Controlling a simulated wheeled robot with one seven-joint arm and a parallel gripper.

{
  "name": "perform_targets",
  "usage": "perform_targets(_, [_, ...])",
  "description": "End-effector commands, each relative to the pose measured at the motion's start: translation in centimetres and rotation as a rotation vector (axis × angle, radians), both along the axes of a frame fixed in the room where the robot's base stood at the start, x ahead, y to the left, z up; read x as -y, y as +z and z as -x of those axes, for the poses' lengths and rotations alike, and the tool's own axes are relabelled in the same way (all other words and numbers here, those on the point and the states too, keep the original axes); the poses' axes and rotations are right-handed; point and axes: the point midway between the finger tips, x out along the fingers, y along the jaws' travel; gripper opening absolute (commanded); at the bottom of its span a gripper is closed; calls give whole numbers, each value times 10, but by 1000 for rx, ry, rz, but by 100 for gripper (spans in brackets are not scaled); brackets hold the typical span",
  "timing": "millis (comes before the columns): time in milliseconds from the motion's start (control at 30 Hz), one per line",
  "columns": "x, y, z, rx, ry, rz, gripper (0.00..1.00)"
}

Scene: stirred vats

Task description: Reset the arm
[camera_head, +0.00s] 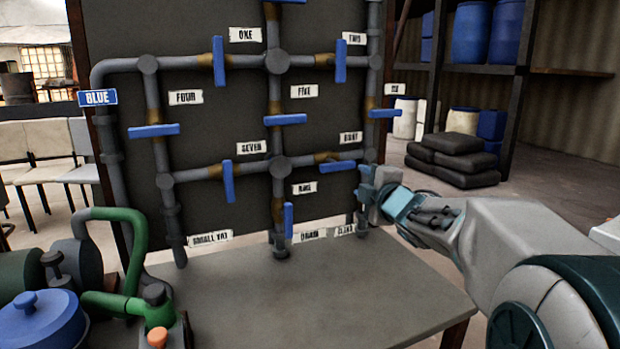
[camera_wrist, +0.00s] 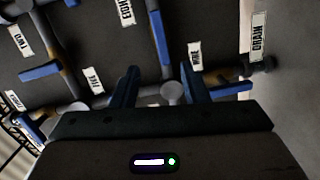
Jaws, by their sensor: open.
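My gripper (camera_head: 372,190) is at the end of my arm, which reaches in from the right in the head view. It is in front of the right part of the pipe panel, just below the blue lever by the EIGHT label (camera_head: 351,137). In the wrist view the two fingers of my gripper (camera_wrist: 157,85) stand apart with nothing between them. A grey pipe joint (camera_wrist: 172,93) shows beyond the gap. I cannot tell whether a finger touches the panel's pipes.
The dark panel (camera_head: 215,125) carries grey pipes with several blue levers. A grey table (camera_head: 330,285) stands below it, mostly bare. Green pump piping (camera_head: 125,215) and a blue-lidded vat (camera_head: 42,318) are at lower left. Shelves with barrels (camera_head: 472,32) and stacked dark sacks (camera_head: 455,160) stand behind right.

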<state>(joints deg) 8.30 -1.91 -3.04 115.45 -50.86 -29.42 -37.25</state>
Motion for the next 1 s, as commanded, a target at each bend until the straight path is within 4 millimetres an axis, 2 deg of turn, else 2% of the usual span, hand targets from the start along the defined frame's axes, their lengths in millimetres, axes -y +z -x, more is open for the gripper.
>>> perform_targets(33, [4,22,9,-41,-53,-58,41])
perform_targets(100, [12,29,21,-117,-142,-154,41])
perform_targets(267, [24,33,61,-300,-345,-381,41])
perform_targets(433, [26,30,117,-506,-556,-614,41])
perform_targets(567, [18,26,168,-675,-718,-779,41])
perform_targets(800, [-12,24,266,-979,-993,-1013,41])
perform_targets(900, [-23,24,295,-1068,-1072,-1063,41])
perform_targets(1000, [-30,23,313,-1122,-1119,-1092,41])
